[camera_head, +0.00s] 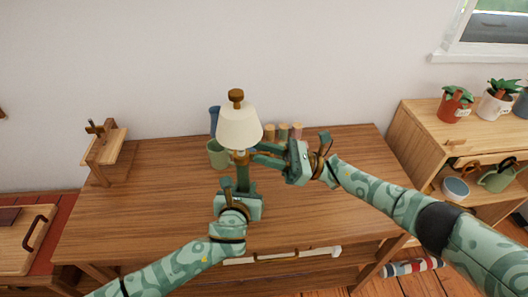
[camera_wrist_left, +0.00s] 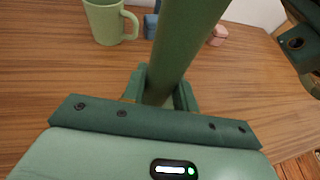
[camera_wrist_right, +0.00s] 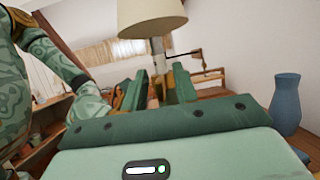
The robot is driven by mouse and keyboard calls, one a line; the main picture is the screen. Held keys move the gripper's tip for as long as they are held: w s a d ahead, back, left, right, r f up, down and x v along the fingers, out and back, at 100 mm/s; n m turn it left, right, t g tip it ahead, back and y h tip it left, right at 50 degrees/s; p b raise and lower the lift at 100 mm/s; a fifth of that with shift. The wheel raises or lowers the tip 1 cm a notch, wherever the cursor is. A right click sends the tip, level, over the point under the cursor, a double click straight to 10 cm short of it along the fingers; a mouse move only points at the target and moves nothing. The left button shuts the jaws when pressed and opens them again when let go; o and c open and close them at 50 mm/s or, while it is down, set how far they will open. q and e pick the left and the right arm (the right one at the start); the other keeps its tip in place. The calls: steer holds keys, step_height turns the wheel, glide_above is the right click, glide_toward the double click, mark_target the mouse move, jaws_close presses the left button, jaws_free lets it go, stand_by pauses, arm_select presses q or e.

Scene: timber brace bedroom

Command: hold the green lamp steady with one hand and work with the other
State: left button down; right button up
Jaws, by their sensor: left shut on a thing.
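The green lamp stands upright on the wooden desk, with a cream shade (camera_head: 239,128), a brown finial (camera_head: 236,96) and a green stem (camera_head: 243,178). My left gripper (camera_head: 242,192) is shut on the stem low down; in the left wrist view the stem (camera_wrist_left: 186,45) passes between its fingers. My right gripper (camera_head: 258,153) is beside the lamp's neck, just below the shade, coming from the right. In the right wrist view its fingers are apart, with the pale neck (camera_wrist_right: 158,52) and shade (camera_wrist_right: 150,17) beyond them. Contact with the neck cannot be made out.
A green mug (camera_head: 216,156) and blue vase (camera_head: 214,118) stand left of the lamp. Small coloured cylinders (camera_head: 283,131) stand behind my right gripper. A wooden stand (camera_head: 106,148) is at the desk's left end. A shelf (camera_head: 425,125) with potted plants is right. The desk's right part is clear.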

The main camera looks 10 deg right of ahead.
steer(key=shift+a+r, duration=0.1)
steer(key=shift+a, duration=0.15)
jaws_close()
